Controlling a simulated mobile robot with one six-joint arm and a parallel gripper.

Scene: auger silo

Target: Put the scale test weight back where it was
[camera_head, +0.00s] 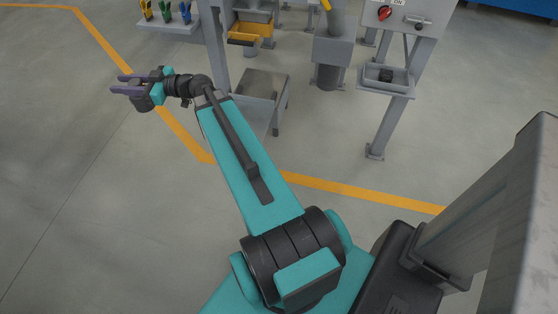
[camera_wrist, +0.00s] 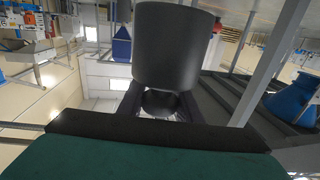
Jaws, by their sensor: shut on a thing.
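My gripper (camera_head: 120,83) is at the upper left in the camera_head view, in the air out to the left of the grey stands. In the camera_wrist view its dark fingers (camera_wrist: 160,106) are shut on a dark grey cylinder, which I take for the scale test weight (camera_wrist: 172,45). A narrower rounded part of it sits between the fingers, with the wide body beyond. In the camera_head view the held weight is too small to make out clearly. A grey stand at the upper right carries a shallow tray (camera_head: 366,92) with a small dark object (camera_head: 386,75) in it.
A control panel with a red knob (camera_head: 384,13) is above the tray. Left of it are a grey pipe (camera_head: 328,50), a low grey platform (camera_head: 262,84), a yellow bin (camera_head: 243,38) and a shelf with coloured clips (camera_head: 168,25). The floor at left is clear, crossed by a yellow line (camera_head: 90,38).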

